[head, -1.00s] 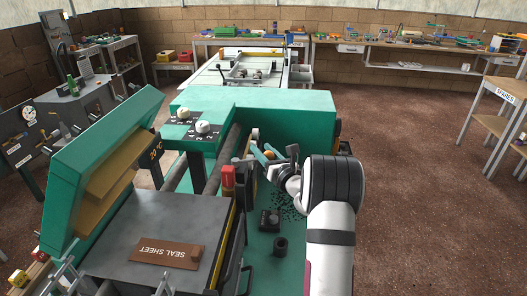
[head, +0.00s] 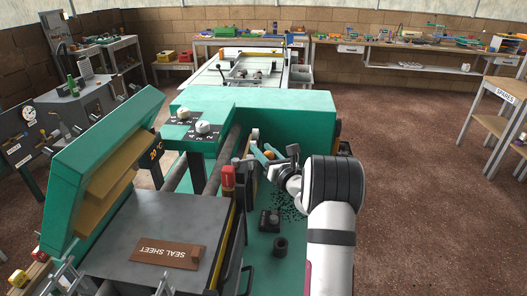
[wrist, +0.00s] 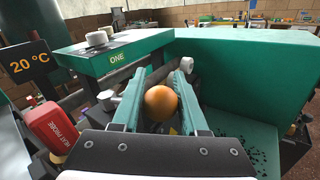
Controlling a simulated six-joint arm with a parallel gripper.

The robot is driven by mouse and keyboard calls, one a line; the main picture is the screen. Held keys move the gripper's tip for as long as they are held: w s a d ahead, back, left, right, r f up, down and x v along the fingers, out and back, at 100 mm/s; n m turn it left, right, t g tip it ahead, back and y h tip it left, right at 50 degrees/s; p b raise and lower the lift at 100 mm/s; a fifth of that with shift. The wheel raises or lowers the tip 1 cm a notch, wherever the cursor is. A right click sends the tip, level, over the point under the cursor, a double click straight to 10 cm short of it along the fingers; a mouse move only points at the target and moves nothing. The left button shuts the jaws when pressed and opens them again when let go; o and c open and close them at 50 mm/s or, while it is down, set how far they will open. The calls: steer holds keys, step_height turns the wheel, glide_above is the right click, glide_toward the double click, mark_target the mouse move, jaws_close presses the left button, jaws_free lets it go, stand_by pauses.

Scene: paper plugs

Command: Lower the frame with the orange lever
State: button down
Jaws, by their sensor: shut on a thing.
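The orange lever's round knob (wrist: 161,102) sits between the two teal fingers of my gripper (wrist: 155,98) in the wrist view. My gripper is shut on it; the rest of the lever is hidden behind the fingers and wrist. In the head view my gripper (head: 265,157) is at the right side of the green machine, with a bit of orange between the fingers. A dark flat plate (head: 110,225) lies at the machine's front left, with a brown SEAL SHEET label (head: 167,252) on it. A green hood (head: 95,170) stands tilted on the left. Which part is the frame is unclear.
A red heat probe (wrist: 56,127) stands close left of my gripper. A green block with white knobs (wrist: 97,39) and the large green housing (wrist: 245,75) rise beyond it. A black knob block (head: 270,220) and dark granules lie on the green deck near my wrist.

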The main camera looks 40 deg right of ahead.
steer(key=shift+f+y, duration=0.3)
steer(key=shift+f, duration=0.05)
steer(key=shift+w+d+n+g+y, duration=0.15)
steer(key=shift+w+n+y, duration=0.5)
steer(key=shift+n+y, duration=0.6)
steer(key=shift+w+d+n+g+y, duration=0.15)
steer(key=shift+w+n+y, duration=0.6)
steer(key=shift+y, duration=0.85)
steer(key=shift+w+d+n+g+y, duration=0.15)
steer(key=shift+w+n+y, duration=0.45)
steer(key=shift+n+y, duration=0.65)
steer(key=shift+m, duration=0.25)
steer(key=shift+c, duration=2.3)
jaws_free()
steer(key=shift+r, duration=0.1)
